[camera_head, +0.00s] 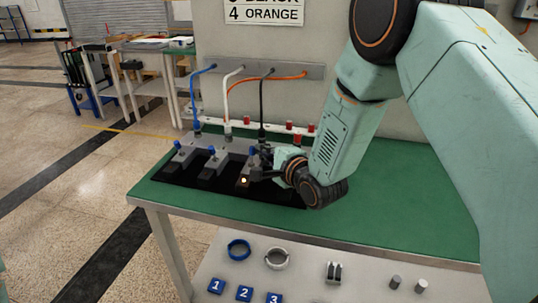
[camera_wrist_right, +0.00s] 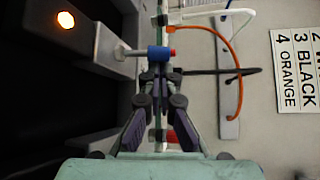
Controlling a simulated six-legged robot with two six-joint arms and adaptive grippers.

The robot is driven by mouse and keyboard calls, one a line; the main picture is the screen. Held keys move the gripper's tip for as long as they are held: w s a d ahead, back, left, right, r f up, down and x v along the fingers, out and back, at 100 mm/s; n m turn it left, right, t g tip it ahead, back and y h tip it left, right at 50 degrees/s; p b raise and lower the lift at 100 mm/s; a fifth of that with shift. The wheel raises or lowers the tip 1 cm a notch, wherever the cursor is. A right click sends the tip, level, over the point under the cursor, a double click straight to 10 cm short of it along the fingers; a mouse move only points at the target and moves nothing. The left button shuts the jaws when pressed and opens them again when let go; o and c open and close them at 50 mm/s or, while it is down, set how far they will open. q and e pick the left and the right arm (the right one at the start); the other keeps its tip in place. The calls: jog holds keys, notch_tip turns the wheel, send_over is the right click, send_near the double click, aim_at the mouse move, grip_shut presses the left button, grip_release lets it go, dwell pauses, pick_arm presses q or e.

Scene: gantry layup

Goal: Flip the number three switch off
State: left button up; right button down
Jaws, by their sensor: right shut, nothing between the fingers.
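A dark switch panel (camera_head: 168,172) lies on the green table, with a row of grey switch blocks and blue levers. The third block from the left (camera_head: 246,172) has a lit orange lamp (camera_head: 243,180), which also glows in the right wrist view (camera_wrist_right: 66,19). The black cable (camera_head: 262,100) drops behind this block. My right gripper (camera_head: 262,173) is at the third block, shut and empty. My left gripper is out of view.
The green table (camera_head: 405,215) is clear to the right. Blue, white and orange cables hang from a grey rail (camera_head: 310,71) behind. A lower shelf (camera_head: 310,285) holds rings, numbered blue tiles and small grey parts. A sign (camera_head: 263,12) reads "4 ORANGE".

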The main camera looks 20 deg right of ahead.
jog(key=shift+w+a, duration=0.1)
jog(key=shift+w, duration=0.05)
jog(key=shift+s, duration=0.2)
jog(key=shift+b, duration=0.35)
jog(key=shift+s+n+t+b, duration=0.15)
jog(key=shift+n+t+b, duration=0.15)
jog(key=shift+n+t, duration=0.1)
